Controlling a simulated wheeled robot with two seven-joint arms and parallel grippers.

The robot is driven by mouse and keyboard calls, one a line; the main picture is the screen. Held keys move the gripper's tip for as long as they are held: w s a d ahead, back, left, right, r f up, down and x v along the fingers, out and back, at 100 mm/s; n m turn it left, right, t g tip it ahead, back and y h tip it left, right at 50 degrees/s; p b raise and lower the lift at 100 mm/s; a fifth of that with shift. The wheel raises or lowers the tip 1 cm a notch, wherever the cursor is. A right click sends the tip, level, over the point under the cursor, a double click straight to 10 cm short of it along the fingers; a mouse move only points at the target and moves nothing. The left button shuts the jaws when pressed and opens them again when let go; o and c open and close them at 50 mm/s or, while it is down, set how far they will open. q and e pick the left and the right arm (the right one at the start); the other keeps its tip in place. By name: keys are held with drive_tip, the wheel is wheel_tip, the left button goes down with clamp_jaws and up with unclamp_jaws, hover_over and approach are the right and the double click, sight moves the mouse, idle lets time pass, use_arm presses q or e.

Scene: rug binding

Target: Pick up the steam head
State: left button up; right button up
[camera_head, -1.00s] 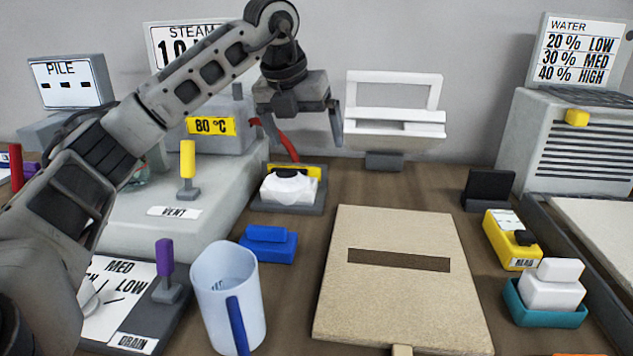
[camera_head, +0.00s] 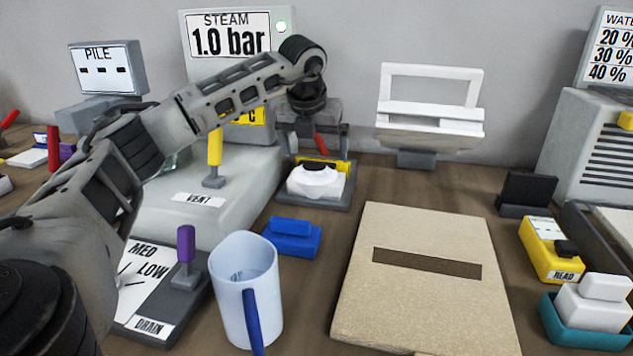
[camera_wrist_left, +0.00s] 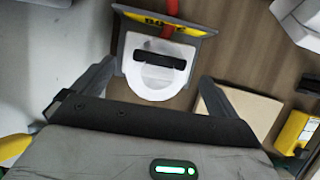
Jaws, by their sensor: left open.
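The steam head (camera_head: 316,182) is a white, rounded piece with a black handle on top. It sits in a dark grey holder (camera_head: 335,201) with a yellow back strip, at the back centre-left of the table. In the left wrist view the steam head (camera_wrist_left: 155,78) lies ahead of the fingers, its black handle running crosswise. My left gripper (camera_head: 317,150) is open and empty, above and just behind the steam head in the head view. Its fingers (camera_wrist_left: 150,85) stand to either side of the steam head in the left wrist view. My right gripper is not in view.
A red hose (camera_head: 321,147) runs down behind the holder. The steam unit (camera_head: 190,190) with a yellow lever stands at left. A blue block (camera_head: 292,238), a jug (camera_head: 245,290) and a beige rug piece (camera_head: 425,310) lie in front. A white rack (camera_head: 430,110) stands behind right.

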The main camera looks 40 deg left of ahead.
sight(316, 163)
use_arm(q)
drive_tip(key=x, duration=0.4)
drive_tip(key=shift+a, duration=0.1)
drive_tip(key=c, duration=1.8)
drive_tip(key=shift+w, duration=0.1)
drive_tip(key=shift+c, duration=0.4)
drive_tip(key=shift+r, duration=0.1)
drive_tip(key=shift+r, duration=0.45)
wheel_tip(316, 163, up, 2)
drive_tip(key=shift+r, duration=0.1)
drive_tip(key=s+d+r, duration=0.4)
drive_tip(key=s+r, duration=0.5)
drive_tip(key=s, duration=0.4)
drive_tip(key=shift+s+d+r+b, duration=0.15)
drive_tip(key=shift+s+r+b, duration=0.05)
drive_tip(key=shift+r+b, duration=0.25)
